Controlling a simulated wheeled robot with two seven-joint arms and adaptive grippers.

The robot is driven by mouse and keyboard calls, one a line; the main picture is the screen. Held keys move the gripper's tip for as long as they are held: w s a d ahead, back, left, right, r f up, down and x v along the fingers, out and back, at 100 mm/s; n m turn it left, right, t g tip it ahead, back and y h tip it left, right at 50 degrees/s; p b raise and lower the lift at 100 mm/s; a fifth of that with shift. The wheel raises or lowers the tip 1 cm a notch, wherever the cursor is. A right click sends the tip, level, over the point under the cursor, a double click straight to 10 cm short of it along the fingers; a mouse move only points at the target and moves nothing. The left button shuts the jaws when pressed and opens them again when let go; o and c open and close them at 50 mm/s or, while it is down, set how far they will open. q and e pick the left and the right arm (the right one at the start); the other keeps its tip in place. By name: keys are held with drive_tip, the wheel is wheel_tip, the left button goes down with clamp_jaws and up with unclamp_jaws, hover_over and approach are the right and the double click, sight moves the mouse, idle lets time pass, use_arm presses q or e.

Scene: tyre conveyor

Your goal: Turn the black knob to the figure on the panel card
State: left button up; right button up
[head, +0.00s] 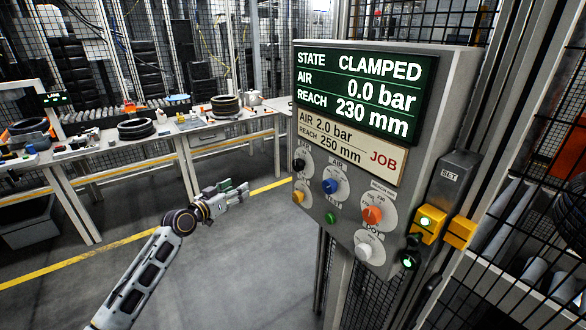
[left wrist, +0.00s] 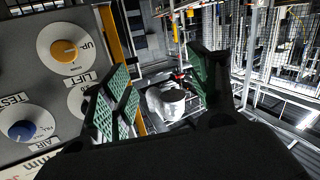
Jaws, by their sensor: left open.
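The panel card (head: 350,147) reads AIR 2.0 bar, REACH 250 mm, JOB. The green display (head: 362,90) above it reads STATE CLAMPED, AIR 0.0 bar, REACH 230 mm. My left gripper (head: 238,190) is open and empty, left of the panel and apart from the black knob. In the left wrist view, one finger of the gripper (left wrist: 160,95) covers most of a dial beside the LIFT label. My right gripper is not in view.
Other panel controls are a blue knob (head: 330,186), an orange knob (head: 372,215), a yellow knob (head: 299,197), a green button (head: 331,218) and a white knob (head: 363,250). A workbench (head: 190,131) with tyres stands behind. Floor left of the panel is clear.

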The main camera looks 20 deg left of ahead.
sight(295, 166)
use_arm(q)
drive_tip(key=s+d+r+m+g+h, duration=0.1)
drive_tip(key=s+d+r+m+h, duration=0.4)
drive_tip(key=d, duration=0.6)
drive_tip(key=shift+s+d+r+m+h, duration=0.2)
drive_tip(key=shift+r+m+h, duration=0.4)
drive_tip(key=shift+r+m, duration=0.95)
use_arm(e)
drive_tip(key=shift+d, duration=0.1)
use_arm(q)
drive_tip(key=shift+r+n, duration=0.25)
drive_tip(key=shift+r, duration=0.05)
drive_tip(key=shift+w, duration=0.15)
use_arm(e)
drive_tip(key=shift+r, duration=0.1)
